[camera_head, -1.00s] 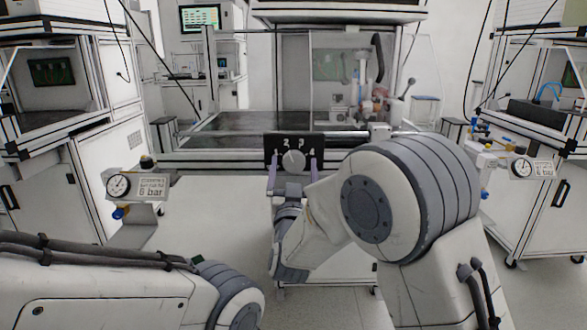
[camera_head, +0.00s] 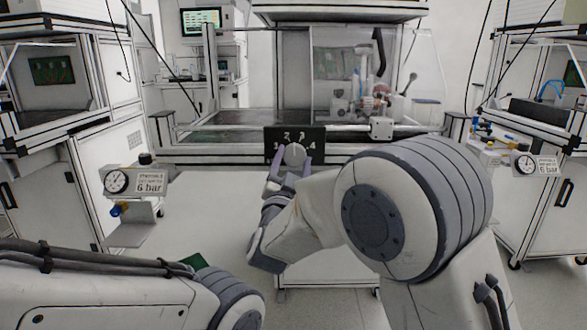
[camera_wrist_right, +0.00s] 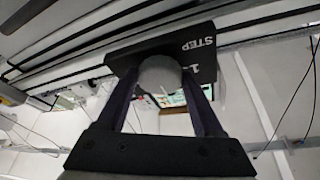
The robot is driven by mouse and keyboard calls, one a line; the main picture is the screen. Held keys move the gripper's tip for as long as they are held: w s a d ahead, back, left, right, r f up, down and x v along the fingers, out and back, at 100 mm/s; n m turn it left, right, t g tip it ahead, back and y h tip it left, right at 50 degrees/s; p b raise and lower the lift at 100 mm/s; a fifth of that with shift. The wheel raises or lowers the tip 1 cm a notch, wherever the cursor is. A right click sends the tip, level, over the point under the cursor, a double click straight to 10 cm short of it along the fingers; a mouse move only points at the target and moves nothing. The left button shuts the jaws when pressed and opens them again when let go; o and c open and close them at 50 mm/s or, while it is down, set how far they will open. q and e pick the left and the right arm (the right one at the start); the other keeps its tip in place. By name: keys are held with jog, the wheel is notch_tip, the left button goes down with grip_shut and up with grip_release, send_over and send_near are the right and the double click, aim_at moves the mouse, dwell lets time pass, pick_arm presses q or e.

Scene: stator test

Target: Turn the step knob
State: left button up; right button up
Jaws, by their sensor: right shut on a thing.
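The step knob (camera_head: 294,154) is a round light-grey knob on a black panel (camera_head: 272,134) with white numbers around it. In the right wrist view the knob (camera_wrist_right: 160,75) sits between the two dark purple fingers, and the panel (camera_wrist_right: 203,58) shows the word STEP. My right gripper (camera_head: 291,161) is shut on the knob, a finger at each side, and the wrist is tilted in the head view. It also shows in the right wrist view (camera_wrist_right: 163,92). The knob's pointer mark cannot be made out. My left arm shows at the lower left; its gripper is out of frame.
A workstation with a dark worktop (camera_head: 235,120) and a clear guard stands behind the panel. Pressure gauges marked 6 bar stand left (camera_head: 116,181) and right (camera_head: 525,163). Cabinets line both sides.

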jog(key=m+h+b, duration=0.1)
jog(key=m, duration=0.2)
jog(key=shift+a+g, duration=0.1)
jog(key=shift+g, duration=0.2)
jog(key=shift+m+g+h, duration=0.5)
jog(key=shift+m+h, duration=0.2)
jog(key=shift+m, duration=0.9)
jog(key=shift+r, duration=0.1)
jog(key=o, duration=1.4)
